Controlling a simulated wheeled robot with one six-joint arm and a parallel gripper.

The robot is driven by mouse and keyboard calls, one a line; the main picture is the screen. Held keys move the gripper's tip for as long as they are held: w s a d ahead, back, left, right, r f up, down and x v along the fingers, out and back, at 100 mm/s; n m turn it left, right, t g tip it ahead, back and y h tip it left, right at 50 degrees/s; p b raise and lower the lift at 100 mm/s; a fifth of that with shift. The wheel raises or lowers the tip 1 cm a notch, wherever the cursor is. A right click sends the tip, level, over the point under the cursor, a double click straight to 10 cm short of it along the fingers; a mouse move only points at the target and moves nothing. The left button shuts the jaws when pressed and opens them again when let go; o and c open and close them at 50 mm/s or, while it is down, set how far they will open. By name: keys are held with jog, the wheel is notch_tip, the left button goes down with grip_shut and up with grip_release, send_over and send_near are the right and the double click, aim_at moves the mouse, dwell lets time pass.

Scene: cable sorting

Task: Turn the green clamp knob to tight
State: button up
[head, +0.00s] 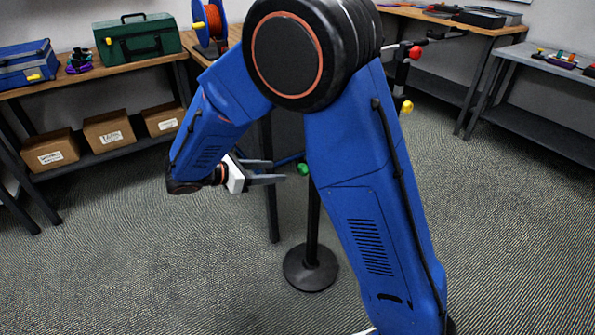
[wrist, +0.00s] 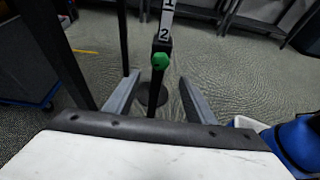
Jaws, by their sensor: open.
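The green clamp knob (head: 303,169) is on a dark upright post with a round base (head: 310,268), in the middle of the head view. In the wrist view the green knob (wrist: 160,60) sits on the post just below a white label strip (wrist: 166,22) with a "2" on it. My gripper (head: 280,172) points at the knob from the left in the head view, apart from it. In the wrist view my gripper (wrist: 157,80) is open and empty, with the knob beyond the fingertips and between their lines. The knob's tightness cannot be told.
A wooden bench at the left holds a blue toolbag (head: 27,65), a green toolbox (head: 138,40) and a red cable spool (head: 212,20). Boxes (head: 108,130) stand on the shelf below. A red knob (head: 415,53) and a yellow knob (head: 407,106) show right of my arm.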

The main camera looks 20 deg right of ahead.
aim_at(300, 170)
jog(key=x, duration=1)
jog(key=shift+d+f, duration=0.2)
jog(key=shift+d, duration=0.1)
jog(key=shift+c, duration=0.6)
jog(key=c, duration=0.9)
